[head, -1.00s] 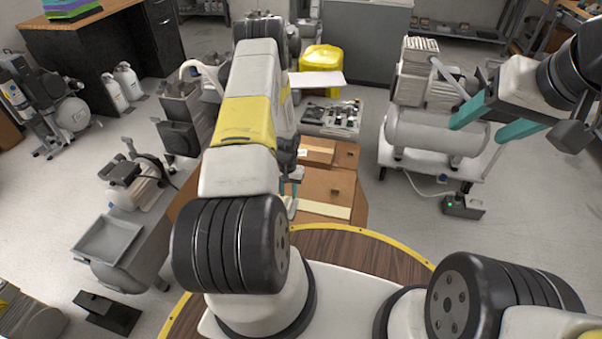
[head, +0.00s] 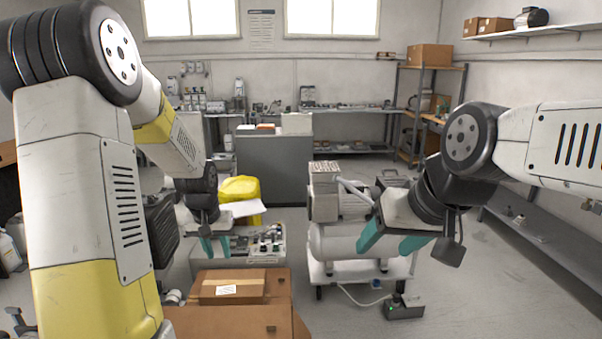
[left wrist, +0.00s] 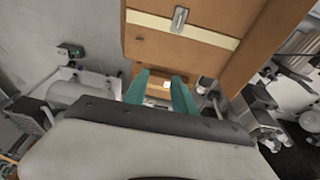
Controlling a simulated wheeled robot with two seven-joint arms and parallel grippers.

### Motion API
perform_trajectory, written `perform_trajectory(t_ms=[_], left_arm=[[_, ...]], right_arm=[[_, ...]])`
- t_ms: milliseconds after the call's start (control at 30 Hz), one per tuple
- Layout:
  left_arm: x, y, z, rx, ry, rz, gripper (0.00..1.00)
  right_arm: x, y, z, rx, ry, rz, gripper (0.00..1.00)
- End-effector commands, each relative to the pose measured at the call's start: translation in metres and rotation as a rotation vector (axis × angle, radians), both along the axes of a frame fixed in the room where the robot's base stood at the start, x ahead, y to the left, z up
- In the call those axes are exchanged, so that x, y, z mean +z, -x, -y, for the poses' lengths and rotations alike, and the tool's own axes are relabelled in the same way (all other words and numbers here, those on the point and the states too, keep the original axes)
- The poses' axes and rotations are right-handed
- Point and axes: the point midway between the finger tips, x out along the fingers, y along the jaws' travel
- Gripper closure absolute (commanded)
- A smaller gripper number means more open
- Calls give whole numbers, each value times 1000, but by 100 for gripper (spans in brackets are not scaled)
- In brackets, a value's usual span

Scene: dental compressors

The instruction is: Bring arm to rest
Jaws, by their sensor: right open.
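My left arm comes in from the left in the head view, and its gripper (head: 216,246) points down with its teal fingers apart. Nothing shows between them. The left wrist view shows the same two teal fingers (left wrist: 161,92) spread, with a cardboard box behind the gap. My right gripper (head: 394,240) hangs at right of centre in the head view, its teal fingers apart and empty. It appears in front of the white compressor (head: 340,240).
Cardboard boxes (head: 233,289) sit below the left gripper, near a tray of parts (head: 262,243). A yellow bin (head: 240,189) and grey cabinet (head: 272,165) stand behind. A small box with a green light (head: 404,308) lies on the floor. Open floor (head: 470,270) shows at right.

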Motion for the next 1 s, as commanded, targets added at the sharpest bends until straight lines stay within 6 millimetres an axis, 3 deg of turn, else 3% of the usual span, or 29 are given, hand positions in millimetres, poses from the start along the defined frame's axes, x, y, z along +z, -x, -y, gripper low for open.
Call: perform_trajectory(t_ms=[33,200,433,600,700,833,1000], left_arm=[[27,11,7,-4,6,31,69],[92,56,27,-24,32,100,69],[152,131,53,-62,76,193,69],[174,184,69,-94,109,254,69],[180,206,75,-109,125,278,69],[182,222,79,-122,135,295,69],[182,227,80,-126,138,297,69]], right_arm=[[0,0,0,0,0,0,38],[0,0,0,0,0,0,38],[0,0,0,0,0,0,38],[0,0,0,0,0,0,38],[0,0,0,0,0,0,38],[0,0,0,0,0,0,38],[0,0,0,0,0,0,38]])
